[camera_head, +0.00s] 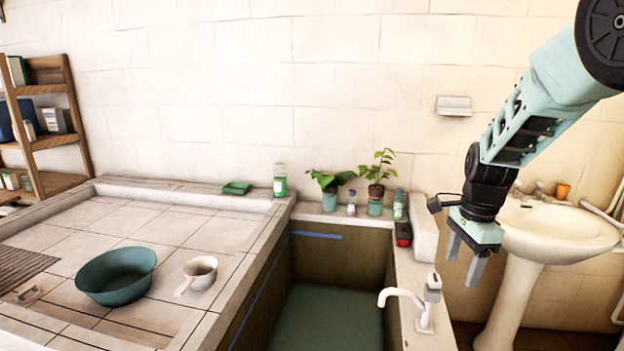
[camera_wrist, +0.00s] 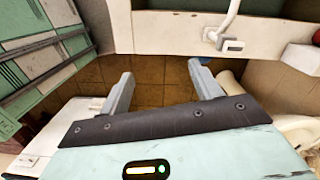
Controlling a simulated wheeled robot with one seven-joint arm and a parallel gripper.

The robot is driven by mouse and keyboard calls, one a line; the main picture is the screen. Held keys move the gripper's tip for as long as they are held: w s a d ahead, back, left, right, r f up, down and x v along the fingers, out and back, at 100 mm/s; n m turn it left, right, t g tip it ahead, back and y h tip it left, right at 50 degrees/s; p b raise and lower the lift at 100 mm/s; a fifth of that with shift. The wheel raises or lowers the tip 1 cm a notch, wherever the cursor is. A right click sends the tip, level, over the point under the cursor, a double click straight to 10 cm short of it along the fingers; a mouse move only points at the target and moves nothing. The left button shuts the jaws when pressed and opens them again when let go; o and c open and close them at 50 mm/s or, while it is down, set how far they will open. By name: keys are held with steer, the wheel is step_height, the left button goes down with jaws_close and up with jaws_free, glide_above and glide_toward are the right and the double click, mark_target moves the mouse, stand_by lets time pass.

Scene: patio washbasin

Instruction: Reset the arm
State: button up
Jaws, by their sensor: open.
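My gripper (camera_head: 465,262) hangs at the right of the head view, fingers pointing down. Its two fingers are apart with nothing between them. It is in the air in front of the white pedestal sink, to the right of the tap on the basin's edge. In the wrist view my gripper (camera_wrist: 163,88) shows both fingers spread, with brown floor tiles beyond them. My arm comes down from the upper right corner of the head view.
A green bowl (camera_head: 117,276) and white cup (camera_head: 199,274) stand on the tiled counter (camera_head: 175,230). The deep basin (camera_head: 330,318) has a white tap (camera_head: 427,302) on its right edge. Potted plants (camera_head: 376,190) and bottles line the back ledge. A pedestal sink (camera_head: 555,235) stands right.

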steer(key=s+a+r+n, duration=0.3)
steer(key=s+a+n, duration=1)
steer(key=s+a, duration=0.15)
steer(key=s+a+n, duration=0.1)
steer(key=s+n, duration=1.1)
steer(key=s, duration=0.4)
steer(key=shift+a, duration=0.4)
